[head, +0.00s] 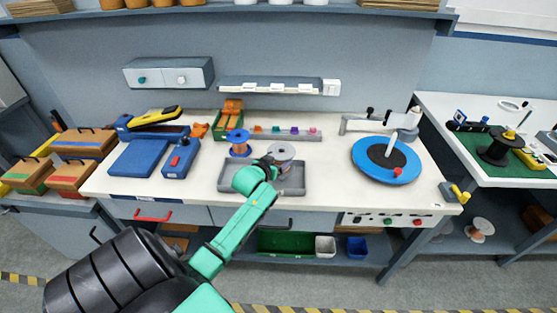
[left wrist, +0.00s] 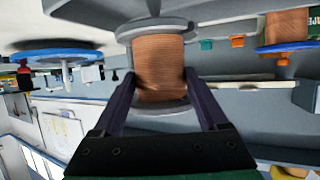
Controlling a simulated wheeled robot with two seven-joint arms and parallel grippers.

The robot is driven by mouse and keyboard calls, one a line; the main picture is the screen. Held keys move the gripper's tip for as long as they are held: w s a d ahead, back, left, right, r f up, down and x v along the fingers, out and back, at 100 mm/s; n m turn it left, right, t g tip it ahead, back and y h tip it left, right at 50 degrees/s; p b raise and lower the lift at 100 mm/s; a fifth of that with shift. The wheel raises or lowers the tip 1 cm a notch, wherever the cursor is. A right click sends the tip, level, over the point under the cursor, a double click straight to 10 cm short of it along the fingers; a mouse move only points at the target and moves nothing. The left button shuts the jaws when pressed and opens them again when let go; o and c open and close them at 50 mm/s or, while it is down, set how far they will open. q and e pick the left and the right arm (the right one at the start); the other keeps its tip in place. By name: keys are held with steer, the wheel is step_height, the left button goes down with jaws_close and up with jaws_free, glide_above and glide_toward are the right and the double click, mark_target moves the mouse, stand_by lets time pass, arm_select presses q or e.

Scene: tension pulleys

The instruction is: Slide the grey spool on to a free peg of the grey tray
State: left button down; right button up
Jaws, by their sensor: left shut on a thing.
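The grey spool (head: 282,152), with grey flanges and copper-coloured winding, is at the back right part of the grey tray (head: 226,180). In the left wrist view the spool (left wrist: 158,62) sits between the two dark fingers of my left gripper (left wrist: 159,88), which is shut on it around the winding. In the head view my left gripper (head: 271,164) reaches over the tray from the front and hides part of it. A blue-flanged spool (head: 238,143) stands at the tray's back left. The tray's pegs are not clear, and I cannot tell whether the grey spool touches the tray.
A blue turntable (head: 366,166) stands to the right on the white table (head: 322,180). A rail with small coloured parts (head: 285,132) and a green box (head: 226,124) lie behind the tray. Table space right of the tray is clear.

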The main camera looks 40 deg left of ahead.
arm_select(q)
steer(key=shift+r, duration=0.2)
steer(key=shift+p, duration=0.3)
steer(key=shift+f, duration=0.15)
steer(key=shift+f+b, duration=0.95)
steer(key=shift+f, duration=0.45)
stand_by(0.4)
steer(key=shift+f, duration=0.1)
